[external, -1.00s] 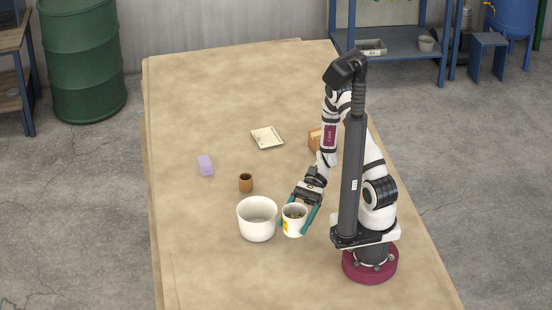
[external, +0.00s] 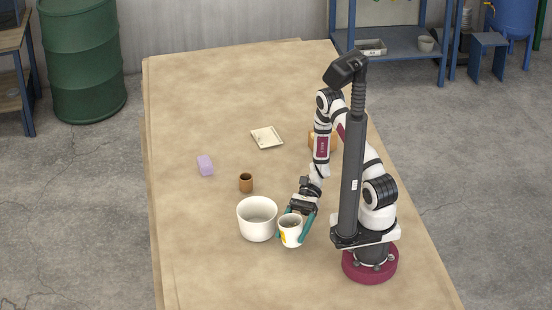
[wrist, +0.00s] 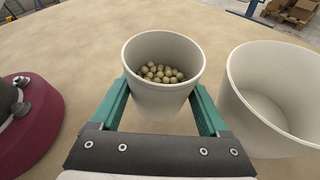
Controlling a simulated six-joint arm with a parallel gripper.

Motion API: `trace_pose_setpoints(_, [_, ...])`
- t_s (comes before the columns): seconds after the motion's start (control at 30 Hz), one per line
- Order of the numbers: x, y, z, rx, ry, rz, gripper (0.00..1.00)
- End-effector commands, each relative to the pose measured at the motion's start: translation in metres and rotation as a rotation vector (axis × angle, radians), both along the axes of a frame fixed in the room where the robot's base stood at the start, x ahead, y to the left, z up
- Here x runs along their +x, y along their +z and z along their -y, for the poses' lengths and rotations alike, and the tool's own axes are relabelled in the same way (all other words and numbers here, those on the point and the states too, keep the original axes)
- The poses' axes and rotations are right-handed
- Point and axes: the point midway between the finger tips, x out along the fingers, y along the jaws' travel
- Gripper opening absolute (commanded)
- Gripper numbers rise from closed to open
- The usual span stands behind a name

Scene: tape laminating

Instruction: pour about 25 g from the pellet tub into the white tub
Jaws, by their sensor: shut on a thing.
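The pellet tub looks close to upright. The larger white tub (external: 257,228) stands on the table just left of it in the external view. In the wrist view the white tub (wrist: 285,128) is at the right, cut by the frame edge; no pellets show in its visible inside.
A small brown cup (external: 246,183) stands behind the white tub. The table's (external: 200,270) front left is clear.

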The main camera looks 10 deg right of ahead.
Motion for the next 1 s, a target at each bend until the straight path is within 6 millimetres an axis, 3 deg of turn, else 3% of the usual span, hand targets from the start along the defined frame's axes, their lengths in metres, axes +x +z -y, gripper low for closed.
trace_pose_setpoints(0.4, [0.01, 0.057, -0.009, -0.139, 0.002, -0.149, 0.18])
trace_pose_setpoints(0.7, [0.019, 0.078, -0.017, -0.24, 0.002, -0.26, 0.18])
trace_pose_setpoints(1.0, [0.027, 0.084, -0.025, -0.342, 0.002, -0.373, 0.18])
